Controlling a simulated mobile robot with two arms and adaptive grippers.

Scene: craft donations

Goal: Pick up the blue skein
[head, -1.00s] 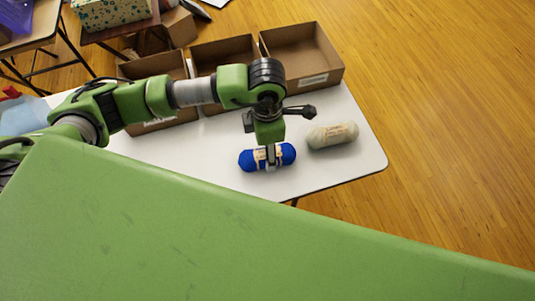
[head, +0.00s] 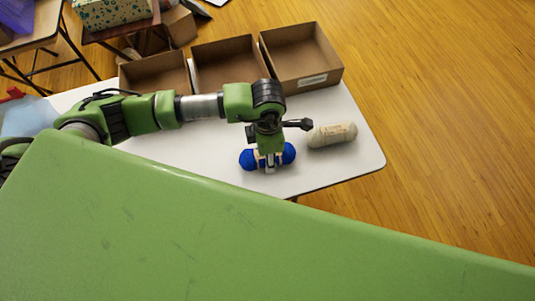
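The blue skein (head: 248,160) lies on the white table near its front edge, in the head view. Its blue ends show on both sides of my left gripper (head: 269,163), and its middle band is mostly covered. My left gripper comes down from above over the middle of the skein, with a finger in front of its near side. The far finger is hidden, so whether the fingers press on the skein cannot be told. My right gripper is not in view.
A cream skein (head: 332,135) lies to the right on the white table (head: 335,168). Several open cardboard boxes, such as the right one (head: 313,82), stand along the table's back edge. The table's front right corner is clear.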

